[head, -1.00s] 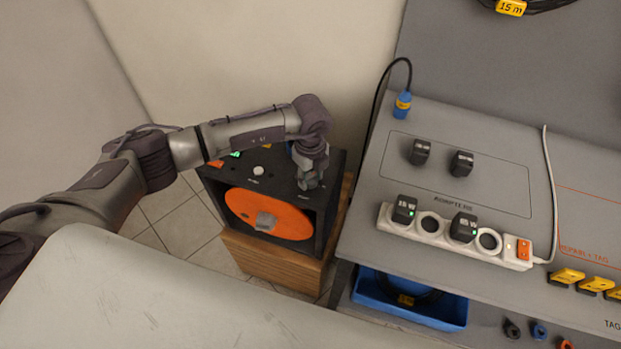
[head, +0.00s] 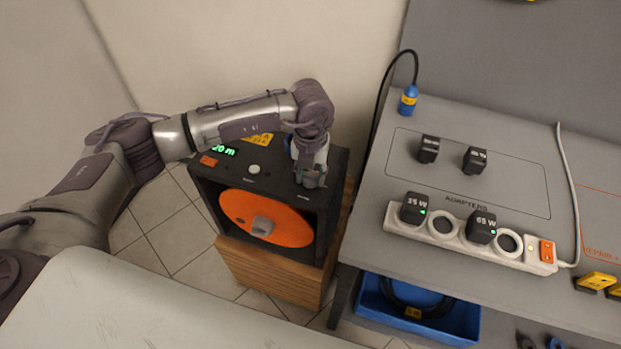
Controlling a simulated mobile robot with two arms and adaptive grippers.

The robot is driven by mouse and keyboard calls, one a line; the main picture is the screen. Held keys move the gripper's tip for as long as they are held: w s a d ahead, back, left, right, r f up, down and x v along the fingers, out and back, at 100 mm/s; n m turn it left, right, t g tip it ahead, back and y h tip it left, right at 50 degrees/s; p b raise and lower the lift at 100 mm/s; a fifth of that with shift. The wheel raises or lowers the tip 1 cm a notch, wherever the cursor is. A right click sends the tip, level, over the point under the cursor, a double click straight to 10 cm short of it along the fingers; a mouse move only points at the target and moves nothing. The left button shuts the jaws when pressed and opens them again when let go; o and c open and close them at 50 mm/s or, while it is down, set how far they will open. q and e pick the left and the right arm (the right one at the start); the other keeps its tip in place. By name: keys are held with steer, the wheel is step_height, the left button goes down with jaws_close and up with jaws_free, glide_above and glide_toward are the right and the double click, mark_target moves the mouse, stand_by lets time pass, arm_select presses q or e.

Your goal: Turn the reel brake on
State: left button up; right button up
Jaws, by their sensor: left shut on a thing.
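The cable reel is a black box housing (head: 205,187) with an orange disc (head: 285,222) and a grey hub in its front. It stands on a wooden cabinet at the centre-left. On its top are a green "20 m" display (head: 225,151), a white round button (head: 253,169), and orange and yellow labels. My left gripper (head: 311,181) points down onto the right part of the housing top, shut on the reel brake control there. Its fingers hide this control, so its setting cannot be seen. My right gripper is not in view.
A grey bench stands to the right with a power strip (head: 452,243), loose black adapters (head: 429,149) and a blue plug (head: 408,99) on a black cable. A blue bin (head: 462,325) sits below. A pale surface (head: 150,310) fills the lower left.

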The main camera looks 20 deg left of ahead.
mark_target(311, 174)
arm_select(q)
steer(key=shift+w+m+b, duration=0.1)
steer(key=shift+m+b, duration=0.4)
steer(key=shift+m, duration=0.3)
steer(key=shift+r, duration=0.1)
steer(key=o, duration=1.1)
steer(key=shift+o, duration=0.2)
step_height(311, 174, up, 12)
steer(key=shift+d, duration=0.1)
